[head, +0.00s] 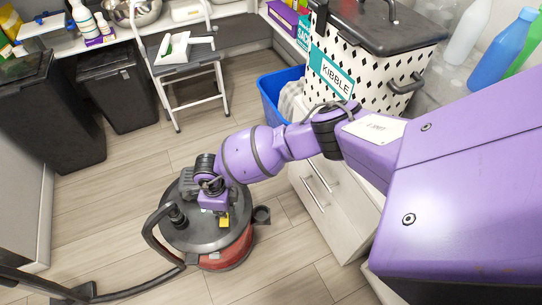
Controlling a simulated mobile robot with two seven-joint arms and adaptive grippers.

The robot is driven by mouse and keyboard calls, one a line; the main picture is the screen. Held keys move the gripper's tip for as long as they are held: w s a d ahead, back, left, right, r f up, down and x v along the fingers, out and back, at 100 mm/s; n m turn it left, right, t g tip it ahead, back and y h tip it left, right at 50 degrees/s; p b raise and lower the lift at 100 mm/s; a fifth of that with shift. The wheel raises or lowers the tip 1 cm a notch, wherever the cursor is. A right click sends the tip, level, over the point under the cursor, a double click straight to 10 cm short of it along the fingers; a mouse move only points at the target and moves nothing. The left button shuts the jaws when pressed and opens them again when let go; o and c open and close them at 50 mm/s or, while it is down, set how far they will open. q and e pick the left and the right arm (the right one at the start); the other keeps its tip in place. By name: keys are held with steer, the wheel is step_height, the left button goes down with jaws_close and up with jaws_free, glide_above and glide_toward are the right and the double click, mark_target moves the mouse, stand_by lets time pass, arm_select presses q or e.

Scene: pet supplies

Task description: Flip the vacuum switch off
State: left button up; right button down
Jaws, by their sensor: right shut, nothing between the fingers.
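The vacuum (233,253) stands on the floor at lower middle, with a red body and a dark grey round top. Its black hose (152,241) curves out from the top to the left. A small yellow part (224,220) shows on the top, beside my gripper; I cannot tell whether it is the switch or how it is set. My right gripper (217,218) is over the vacuum's top, pointing down, shut and empty. My purple right arm comes in from the right and hides part of the top. I cannot tell whether the fingers touch it. My left gripper is not in view.
A white drawer cabinet (322,196) stands close right of the vacuum, with a patterned kibble bin (365,75) and a blue bin (272,97) behind. Dark bins (117,92) and a white step stool (187,80) stand at the back left.

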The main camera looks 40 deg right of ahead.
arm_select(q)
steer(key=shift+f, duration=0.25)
arm_select(e)
steer(key=shift+w+f, duration=0.1)
steer(key=shift+f, duration=0.35)
steer(key=shift+r+p, duration=0.75)
steer(key=shift+r, duration=0.55)
steer(key=shift+r+p, duration=1.9)
steer(key=shift+r, duration=0.45)
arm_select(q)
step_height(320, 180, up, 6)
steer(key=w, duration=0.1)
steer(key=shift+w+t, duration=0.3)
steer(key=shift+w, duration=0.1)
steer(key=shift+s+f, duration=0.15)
arm_select(e)
steer(key=shift+f, duration=0.15)
